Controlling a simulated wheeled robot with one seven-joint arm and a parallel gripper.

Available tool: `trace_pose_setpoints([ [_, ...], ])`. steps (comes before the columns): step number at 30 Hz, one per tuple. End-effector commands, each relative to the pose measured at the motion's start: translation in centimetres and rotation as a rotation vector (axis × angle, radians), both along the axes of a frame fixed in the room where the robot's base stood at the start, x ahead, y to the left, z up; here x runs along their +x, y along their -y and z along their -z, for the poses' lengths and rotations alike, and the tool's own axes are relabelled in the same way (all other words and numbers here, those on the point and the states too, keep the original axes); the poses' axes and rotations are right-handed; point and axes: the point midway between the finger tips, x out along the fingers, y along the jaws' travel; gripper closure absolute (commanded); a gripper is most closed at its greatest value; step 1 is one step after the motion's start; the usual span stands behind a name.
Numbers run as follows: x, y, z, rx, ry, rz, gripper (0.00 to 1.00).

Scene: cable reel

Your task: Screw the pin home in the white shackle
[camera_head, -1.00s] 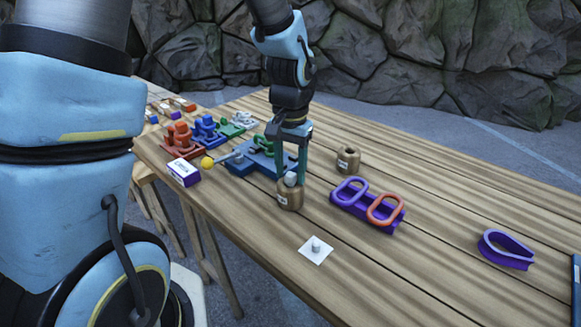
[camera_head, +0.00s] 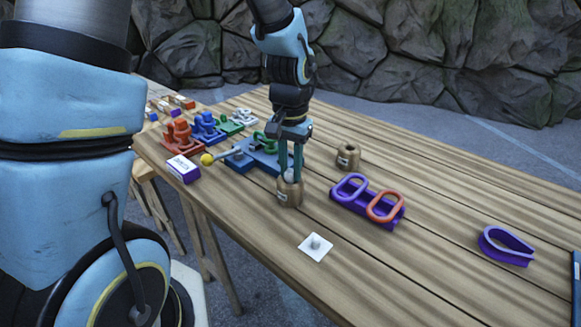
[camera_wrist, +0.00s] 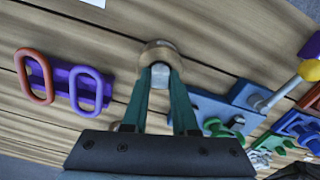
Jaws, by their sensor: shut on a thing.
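The white shackle (camera_head: 244,117) is at the far left of the table, at the end of a row of coloured shackles. It also shows at the bottom right of the wrist view (camera_wrist: 259,158), partly cut off. My gripper (camera_head: 290,177) points down and is shut on a rounded grey-white piece (camera_wrist: 160,75). That piece stands in the mouth of a brown labelled pot (camera_head: 289,195). Its lower part is hidden inside, so I cannot tell whether it is the pin.
A blue block (camera_head: 238,162) with a green shackle and a yellow-knobbed bar (camera_head: 208,159) is left of my gripper. A second brown pot (camera_head: 347,157), a purple rack (camera_head: 352,209) with purple and orange links, and a white plate (camera_head: 317,249) stand around it.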

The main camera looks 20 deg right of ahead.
Motion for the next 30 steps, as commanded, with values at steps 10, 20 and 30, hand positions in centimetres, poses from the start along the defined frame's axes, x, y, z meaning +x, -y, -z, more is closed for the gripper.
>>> trace_pose_setpoints([
  [10, 0.0, 0.0, -0.4, 0.000, 0.000, 0.000, 1.00],
  [20, 0.0, 0.0, -2.3, -0.001, 0.001, 0.000, 1.00],
  [30, 0.0, 0.0, -4.2, -0.001, 0.001, 0.000, 1.00],
])
